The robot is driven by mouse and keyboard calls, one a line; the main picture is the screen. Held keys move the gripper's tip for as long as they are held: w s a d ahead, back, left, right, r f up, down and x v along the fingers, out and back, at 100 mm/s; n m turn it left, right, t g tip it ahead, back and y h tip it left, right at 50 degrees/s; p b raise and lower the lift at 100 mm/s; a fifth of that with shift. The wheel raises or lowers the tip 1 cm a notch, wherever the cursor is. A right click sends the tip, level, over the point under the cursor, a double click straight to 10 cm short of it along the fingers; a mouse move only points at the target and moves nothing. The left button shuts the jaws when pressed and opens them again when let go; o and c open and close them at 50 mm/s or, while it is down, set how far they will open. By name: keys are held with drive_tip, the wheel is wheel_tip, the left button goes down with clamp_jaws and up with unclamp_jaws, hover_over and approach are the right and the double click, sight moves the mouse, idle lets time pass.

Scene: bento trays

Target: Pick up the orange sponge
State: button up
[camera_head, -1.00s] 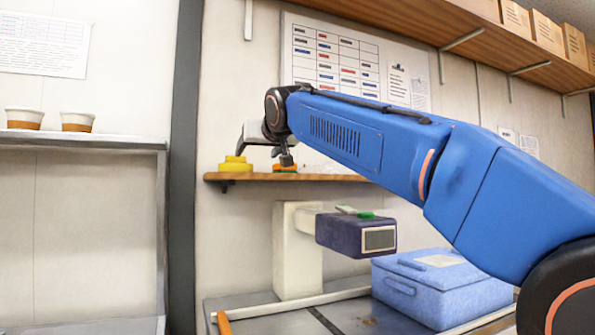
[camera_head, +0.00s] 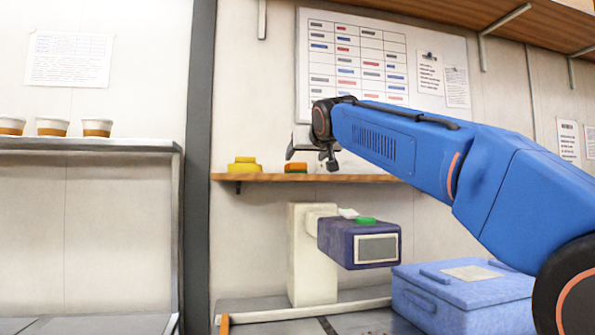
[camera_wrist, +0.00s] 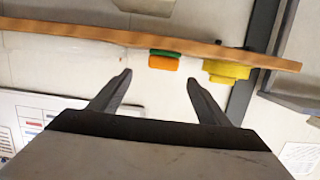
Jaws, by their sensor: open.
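The orange sponge (camera_head: 295,167) lies on the narrow wooden shelf (camera_head: 340,178) on the wall. In the wrist view, which looks upside down, the orange sponge (camera_wrist: 163,62) shows an orange part and a green layer against the shelf board (camera_wrist: 80,33). My gripper (camera_wrist: 158,79) is open and empty in the wrist view. Its two fingers are spread, and the sponge appears just beyond the gap between them. In the head view my gripper (camera_head: 313,158) is at shelf height beside the sponge, to its right. The exact distance in depth is unclear.
A stepped yellow object (camera_head: 243,165) stands left of the sponge on the shelf, and shows in the wrist view (camera_wrist: 226,72). A dark purple device (camera_head: 345,240) on a white column and a blue box (camera_head: 465,292) are below. Cups (camera_head: 52,127) stand on the left rack.

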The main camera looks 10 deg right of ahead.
sight(295, 165)
drive_tip(key=w, duration=0.4)
drive_tip(key=w+f, duration=0.1)
drive_tip(key=w, duration=0.3)
drive_tip(key=w+f, duration=0.1)
drive_tip(key=w, duration=0.3)
drive_tip(key=shift+w+a+f, duration=0.1)
drive_tip(key=shift+a+f, duration=0.15)
drive_tip(key=shift+a, duration=0.05)
drive_tip(key=c, duration=1.1)
drive_tip(key=shift+r, duration=0.1)
drive_tip(key=shift+r, duration=4.9)
